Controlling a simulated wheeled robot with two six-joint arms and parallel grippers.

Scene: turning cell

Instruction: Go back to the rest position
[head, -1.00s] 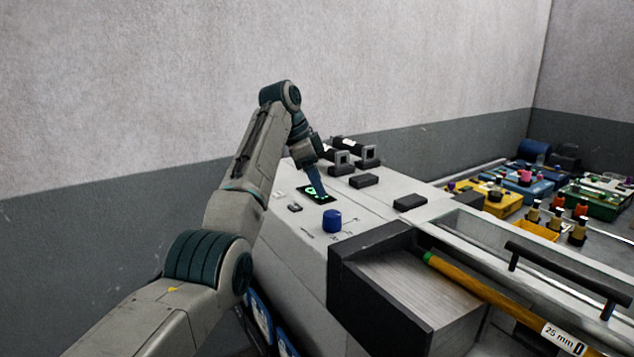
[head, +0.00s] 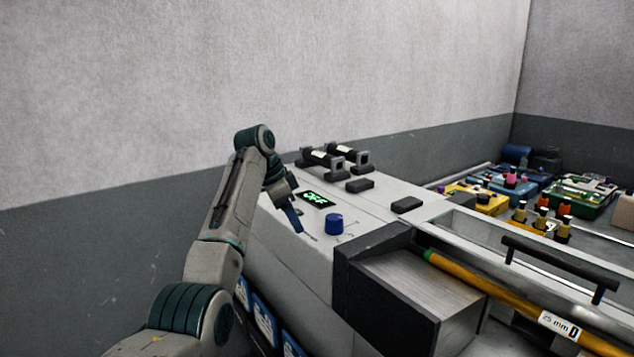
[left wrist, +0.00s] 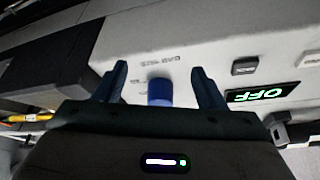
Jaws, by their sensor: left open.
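My left gripper (head: 297,222) is over the left part of the grey machine top (head: 288,245), left of the blue knob (head: 334,224). In the left wrist view the gripper (left wrist: 158,88) is open, with its two blue fingers apart and nothing held. The blue knob (left wrist: 160,91) shows beyond and between the fingers; I cannot tell how far off it is. A small display (head: 314,200) behind the gripper glows green, and in the left wrist view the display (left wrist: 262,94) reads OFF. My right gripper is in neither view.
Black blocks (head: 360,185) lie on the machine top. Colourful trays (head: 480,198) stand at the right. A wall closes off the back.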

